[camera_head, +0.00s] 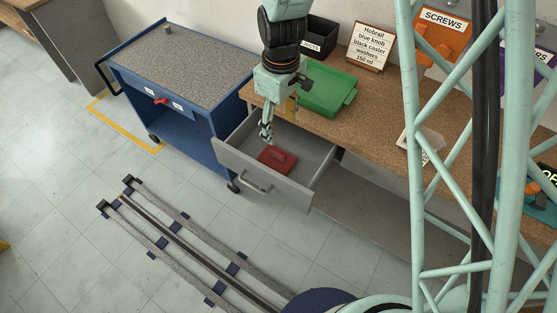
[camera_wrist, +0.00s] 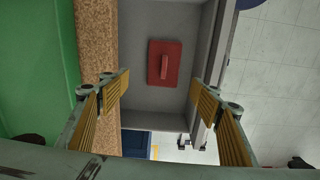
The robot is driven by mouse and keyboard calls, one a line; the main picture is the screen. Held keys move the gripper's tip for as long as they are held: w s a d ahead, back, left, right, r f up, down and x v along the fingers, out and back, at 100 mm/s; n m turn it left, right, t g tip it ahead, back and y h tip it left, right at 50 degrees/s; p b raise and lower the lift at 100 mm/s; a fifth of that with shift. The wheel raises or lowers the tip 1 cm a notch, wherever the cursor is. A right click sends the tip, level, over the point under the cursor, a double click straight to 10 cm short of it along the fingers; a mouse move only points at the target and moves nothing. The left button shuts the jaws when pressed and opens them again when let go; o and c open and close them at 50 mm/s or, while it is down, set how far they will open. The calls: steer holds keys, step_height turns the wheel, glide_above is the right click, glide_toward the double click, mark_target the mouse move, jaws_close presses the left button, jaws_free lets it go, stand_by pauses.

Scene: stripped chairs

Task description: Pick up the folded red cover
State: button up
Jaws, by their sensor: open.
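The folded red cover (camera_head: 277,158) lies flat on the floor of an open grey drawer (camera_head: 315,178). It looks like a red rectangle with a raised strip or handle along its middle. In the wrist view the red cover (camera_wrist: 164,64) shows ahead of the fingers, a little above the middle of the picture. My gripper (camera_head: 267,136) is above the drawer, close to the cover's far left side in the head view. In the wrist view its yellow-padded fingers (camera_wrist: 160,92) stand wide apart with nothing between them. The cover is apart from the fingers.
The drawer's walls surround the cover, with its front and handle (camera_head: 257,183) toward the floor side. A wooden workbench (camera_head: 375,137) holds a green tray (camera_head: 328,90). A blue cart (camera_head: 185,80) stands to the left. The rest of the drawer floor looks empty.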

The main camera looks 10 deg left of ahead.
mark_target(277, 154)
steer(key=shift+s+a+f+n, duration=0.15)
steer(key=shift+a+f, duration=0.1)
steer(key=shift+f, duration=0.4)
steer(key=shift+a+f+n, duration=0.15)
steer(key=shift+a+f, duration=0.05)
steer(key=shift+f, duration=0.4)
steer(key=shift+f, duration=0.1)
steer(key=shift+f+b, duration=0.55)
steer(key=shift+f, duration=3.65)
steer(key=shift+f, duration=0.1)
steer(key=shift+s+d+f, duration=0.1)
steer(key=shift+s+f, duration=0.1)
steer(key=shift+f, duration=1.15)
steer(key=shift+f+b, duration=0.35)
steer(key=shift+f, duration=0.8)
steer(key=shift+c, duration=0.9)
